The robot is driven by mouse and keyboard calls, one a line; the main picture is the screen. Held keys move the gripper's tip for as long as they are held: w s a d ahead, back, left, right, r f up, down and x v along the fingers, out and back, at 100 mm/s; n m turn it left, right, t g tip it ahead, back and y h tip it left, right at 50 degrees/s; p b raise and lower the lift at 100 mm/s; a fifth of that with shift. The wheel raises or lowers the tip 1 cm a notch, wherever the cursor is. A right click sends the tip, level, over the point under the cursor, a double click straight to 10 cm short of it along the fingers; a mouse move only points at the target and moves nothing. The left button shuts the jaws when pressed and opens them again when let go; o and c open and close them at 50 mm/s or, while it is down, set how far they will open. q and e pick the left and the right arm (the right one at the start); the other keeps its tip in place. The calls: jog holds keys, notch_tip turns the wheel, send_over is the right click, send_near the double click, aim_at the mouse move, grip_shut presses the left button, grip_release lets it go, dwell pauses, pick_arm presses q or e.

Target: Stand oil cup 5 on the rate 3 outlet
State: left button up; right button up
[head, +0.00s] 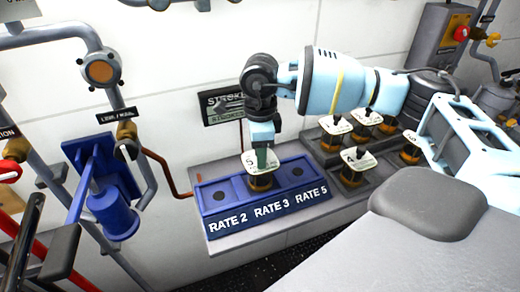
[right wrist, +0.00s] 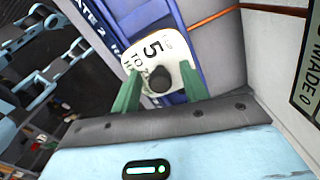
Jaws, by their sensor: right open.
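Oil cup 5 (head: 260,182) has an amber body and a white top plate. In the head view it stands upright at the middle place, RATE 3, of the blue outlet block (head: 222,222). Its plate, marked 5, with a dark knob also shows in the right wrist view (right wrist: 152,52). My right gripper (head: 263,158) is over the cup from above. Its green fingers are open, one on each side of the knob, in the right wrist view (right wrist: 158,85). The cup's base is partly hidden. My left gripper is not in view.
The RATE 2 (head: 219,195) and RATE 5 (head: 297,171) places are empty. Several other cups stand in a dark rack (head: 325,155) to the right. Pipes and a blue pump (head: 112,213) with a lever are at the left. The wall is close behind.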

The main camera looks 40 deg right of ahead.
notch_tip(320, 180, up, 12)
jog(key=shift+r, duration=0.15)
dwell(0.4)
